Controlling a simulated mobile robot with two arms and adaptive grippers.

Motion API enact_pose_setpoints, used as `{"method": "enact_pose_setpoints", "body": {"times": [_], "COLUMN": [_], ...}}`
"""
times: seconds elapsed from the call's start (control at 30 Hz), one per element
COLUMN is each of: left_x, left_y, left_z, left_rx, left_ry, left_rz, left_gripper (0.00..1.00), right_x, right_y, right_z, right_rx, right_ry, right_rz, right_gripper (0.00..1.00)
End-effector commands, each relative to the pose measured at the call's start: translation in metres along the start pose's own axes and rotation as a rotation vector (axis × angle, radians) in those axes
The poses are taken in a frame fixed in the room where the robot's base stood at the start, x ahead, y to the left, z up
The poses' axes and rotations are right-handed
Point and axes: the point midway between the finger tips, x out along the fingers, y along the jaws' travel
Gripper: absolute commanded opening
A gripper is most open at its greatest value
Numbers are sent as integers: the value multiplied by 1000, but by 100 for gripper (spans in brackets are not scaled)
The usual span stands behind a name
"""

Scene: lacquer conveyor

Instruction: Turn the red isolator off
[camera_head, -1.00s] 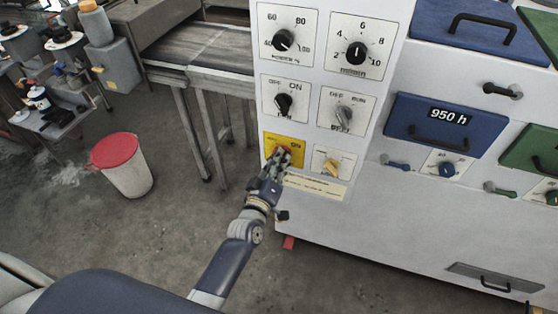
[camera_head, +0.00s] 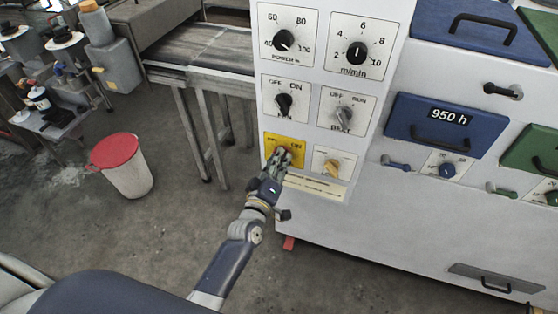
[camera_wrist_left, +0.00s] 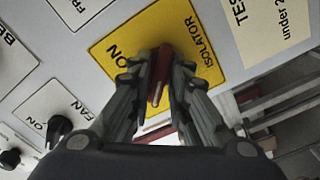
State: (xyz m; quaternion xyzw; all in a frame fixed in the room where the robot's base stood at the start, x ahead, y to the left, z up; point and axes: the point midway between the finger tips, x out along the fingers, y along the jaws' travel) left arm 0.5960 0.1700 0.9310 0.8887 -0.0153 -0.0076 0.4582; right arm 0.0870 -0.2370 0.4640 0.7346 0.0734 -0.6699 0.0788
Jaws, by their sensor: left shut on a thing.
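The red isolator handle (camera_wrist_left: 161,72) sits on a yellow plate (camera_wrist_left: 112,49) marked ON and ISOLATOR, seen in the left wrist view. In the head view the yellow plate (camera_head: 298,146) is at the lower left of the control panel, and the handle is mostly hidden by my fingers. My left gripper (camera_head: 281,153) is shut on the red handle. In the left wrist view its two fingers (camera_wrist_left: 160,88) lie on either side of the handle. My right gripper is not in view.
Several black and grey knobs stand above the isolator, the nearest being the FAN knob (camera_head: 284,103). A white bin with a red lid (camera_head: 122,164) stands on the floor at left.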

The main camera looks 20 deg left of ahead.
Motion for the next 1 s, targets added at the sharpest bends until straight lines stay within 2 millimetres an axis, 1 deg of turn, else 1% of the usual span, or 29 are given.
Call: {"method": "enact_pose_setpoints", "body": {"times": [0.47,0.5,0.53,0.57,0.87,1.0], "left_x": [0,0,0,0,0,-7], "left_y": [1,1,1,1,0,-1], "left_z": [0,0,0,0,0,1], "left_rx": [-7,-7,-6,-6,-2,-1], "left_ry": [1,1,1,1,0,-1], "left_rz": [1,1,1,1,0,-1], "left_gripper": [0,19,26,31,31,31], "right_x": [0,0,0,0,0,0], "right_y": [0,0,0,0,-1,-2], "right_z": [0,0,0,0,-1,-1], "right_rx": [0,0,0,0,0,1], "right_ry": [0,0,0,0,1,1], "right_rz": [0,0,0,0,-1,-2], "right_gripper": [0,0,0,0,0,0]}}
